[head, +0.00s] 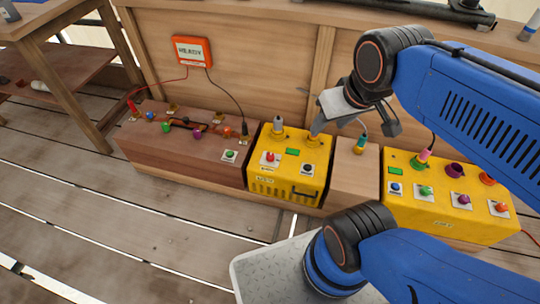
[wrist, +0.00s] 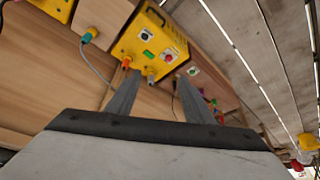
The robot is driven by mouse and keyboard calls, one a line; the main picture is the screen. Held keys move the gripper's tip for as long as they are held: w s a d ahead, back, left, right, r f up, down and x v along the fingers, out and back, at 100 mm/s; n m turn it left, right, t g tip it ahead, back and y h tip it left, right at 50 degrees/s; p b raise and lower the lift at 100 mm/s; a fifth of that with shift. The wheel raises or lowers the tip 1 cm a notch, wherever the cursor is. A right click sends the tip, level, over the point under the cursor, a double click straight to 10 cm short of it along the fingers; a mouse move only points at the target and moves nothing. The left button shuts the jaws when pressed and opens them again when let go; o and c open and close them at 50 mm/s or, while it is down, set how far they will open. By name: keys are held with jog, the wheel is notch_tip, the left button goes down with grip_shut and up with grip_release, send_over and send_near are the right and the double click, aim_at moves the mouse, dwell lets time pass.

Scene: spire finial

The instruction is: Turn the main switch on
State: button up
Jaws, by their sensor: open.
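My gripper (head: 317,131) is open over the back right of this box. In the wrist view, the open fingers (wrist: 160,75) point toward the box, with the orange plug (wrist: 126,62) and the grey plug (wrist: 150,75) near the tips. Nothing is held.
Left is a brown wooden box (head: 185,150) with a green button and several coloured plugs. Right is a larger yellow box (head: 450,215) with several coloured knobs. An orange display (head: 192,51) hangs on the wall, with cables running down. A wooden table (head: 60,50) stands at left.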

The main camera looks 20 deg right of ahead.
jog(key=w+a+f+n+g, duration=0.1)
jog(key=w+f+n+g, duration=0.15)
jog(key=w, duration=0.65)
jog(key=n+g+h, duration=0.2)
jog(key=n+g, duration=0.1)
jog(key=n, duration=0.3)
send_over(270, 155)
jog(key=s+a, duration=0.2)
notch_tip(270, 155, down, 12)
jog(key=r, duration=0.1)
jog(key=w+a+f+n+g+h, duration=0.1)
jog(key=w+a+f, duration=0.15)
jog(key=f, duration=0.35)
jog(key=w+a+f+n+g+h, duration=0.1)
jog(key=w+a+f+n, duration=0.15)
jog(key=f, duration=0.35)
jog(key=shift+m, duration=0.4)
jog(key=x, duration=1.1)
jog(key=w+x, duration=0.1)
jog(key=x, duration=0.5)
jog(key=shift+d+f, duration=0.2)
jog(key=shift+d, duration=0.1)
jog(key=c, duration=1)
jog(key=shift+c, duration=0.2)
